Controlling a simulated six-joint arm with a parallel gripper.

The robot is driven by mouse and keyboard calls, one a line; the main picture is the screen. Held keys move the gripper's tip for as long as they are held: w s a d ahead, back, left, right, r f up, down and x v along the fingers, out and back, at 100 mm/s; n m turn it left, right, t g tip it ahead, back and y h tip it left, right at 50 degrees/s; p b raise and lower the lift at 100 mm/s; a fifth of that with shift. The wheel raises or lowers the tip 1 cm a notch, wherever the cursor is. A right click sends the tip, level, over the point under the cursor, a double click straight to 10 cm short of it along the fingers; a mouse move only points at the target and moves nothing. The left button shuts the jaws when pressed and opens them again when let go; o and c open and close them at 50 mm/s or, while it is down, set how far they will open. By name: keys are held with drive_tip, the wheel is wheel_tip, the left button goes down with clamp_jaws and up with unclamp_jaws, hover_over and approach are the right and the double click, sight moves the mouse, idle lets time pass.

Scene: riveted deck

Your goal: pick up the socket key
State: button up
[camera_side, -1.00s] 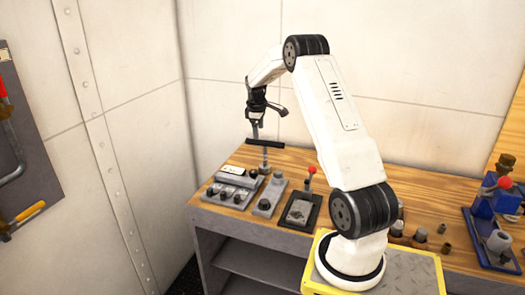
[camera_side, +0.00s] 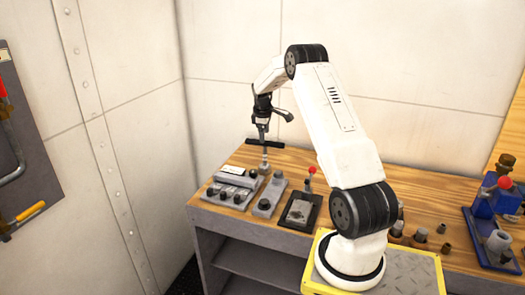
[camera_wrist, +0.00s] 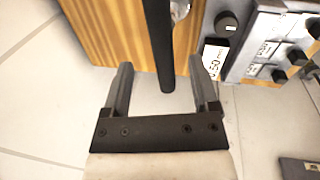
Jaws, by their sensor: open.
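The socket key (camera_side: 265,156) is a T-shaped tool with a black crossbar and a grey shaft. It stands upright at the back of the bench, among the control boxes. My gripper (camera_side: 262,134) is above it, pointing down, with its fingertips close to the crossbar. In the wrist view, the key's dark crossbar (camera_wrist: 158,40) runs into the gap between the two open fingers of my gripper (camera_wrist: 160,66). Gaps show on both sides of the bar, and nothing is gripped. The lower shaft shows only in part there.
A grey control box with knobs (camera_side: 230,187) and a slimmer box (camera_side: 268,196) stand in front of the key. A red-knobbed lever (camera_side: 311,171) is to the right. A blue vise-like device (camera_side: 484,208) stands far right. A wall is behind.

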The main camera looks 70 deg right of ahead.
sight(265, 146)
drive_tip(key=shift+d+f, duration=0.2)
drive_tip(key=shift+f, duration=1.05)
drive_tip(key=shift+d+f, duration=0.15)
drive_tip(key=shift+f, duration=1.1)
clamp_jaws()
